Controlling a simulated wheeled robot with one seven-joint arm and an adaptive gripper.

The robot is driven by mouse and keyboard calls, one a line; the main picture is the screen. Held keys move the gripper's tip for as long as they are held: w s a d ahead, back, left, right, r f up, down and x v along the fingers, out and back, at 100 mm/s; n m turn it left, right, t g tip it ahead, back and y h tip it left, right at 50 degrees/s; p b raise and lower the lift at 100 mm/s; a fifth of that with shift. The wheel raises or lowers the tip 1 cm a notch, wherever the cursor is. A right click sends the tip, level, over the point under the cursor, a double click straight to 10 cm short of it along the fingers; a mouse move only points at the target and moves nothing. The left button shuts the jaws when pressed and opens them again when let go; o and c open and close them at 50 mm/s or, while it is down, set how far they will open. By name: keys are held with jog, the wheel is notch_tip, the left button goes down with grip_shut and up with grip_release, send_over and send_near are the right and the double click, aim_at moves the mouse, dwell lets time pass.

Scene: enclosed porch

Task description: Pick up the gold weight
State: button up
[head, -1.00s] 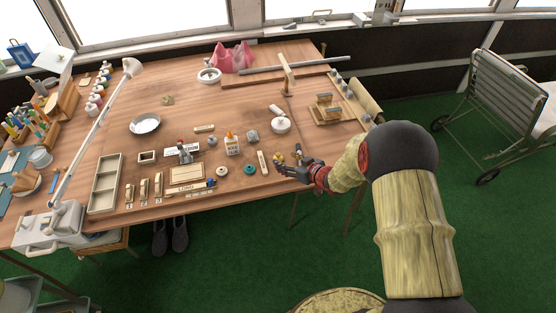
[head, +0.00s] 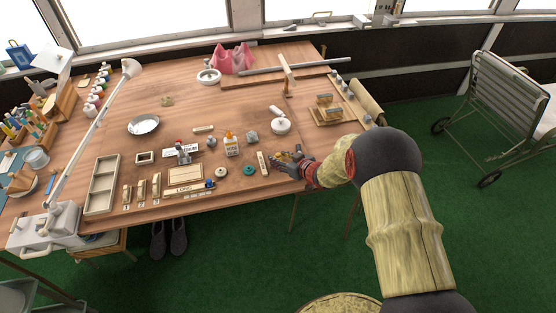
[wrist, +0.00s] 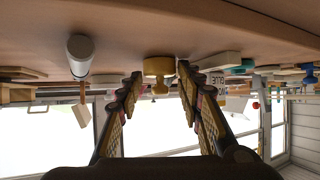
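The gold weight (wrist: 158,68) is a small yellow-gold knobbed piece. In the wrist view, which is upside down, it rests on the tabletop between my fingertips. My gripper (wrist: 158,80) is open, with one finger on each side of it. The right finger's tip looks very close to the weight, and I cannot tell whether it touches. In the head view my gripper (head: 288,159) is low over the table's front edge. The gold weight there is small and mostly covered by the fingers.
The wooden table (head: 330,150) has free room to the right.

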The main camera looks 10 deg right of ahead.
grip_shut()
jog(key=shift+r, duration=0.1)
dwell(0.4)
